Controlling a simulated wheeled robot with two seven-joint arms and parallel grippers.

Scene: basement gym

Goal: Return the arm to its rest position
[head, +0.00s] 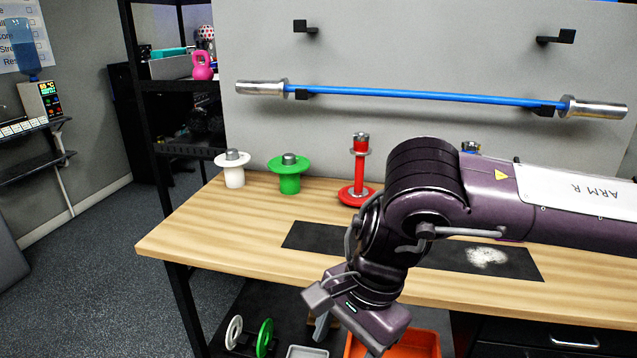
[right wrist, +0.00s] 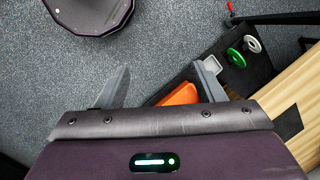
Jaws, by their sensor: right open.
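My right arm comes in from the right in the head view, above the wooden workbench (head: 215,225), and bends down at its near edge. My right gripper (head: 325,328) hangs in front of the bench edge, pointing down, partly cut off by the frame. In the right wrist view the right gripper (right wrist: 162,82) has its two fingers spread wide, with nothing between them but the floor and part of an orange bin (right wrist: 180,97) well below. My left gripper is in neither view.
White (head: 233,170), green (head: 290,175) and red (head: 359,175) spool-like stands are on the bench. A black mat (head: 310,236) with white powder (head: 487,256) lies there. A blue barbell (head: 420,96) hangs on the wall. Small plates (head: 265,338) sit on the lower shelf. Floor at left is clear.

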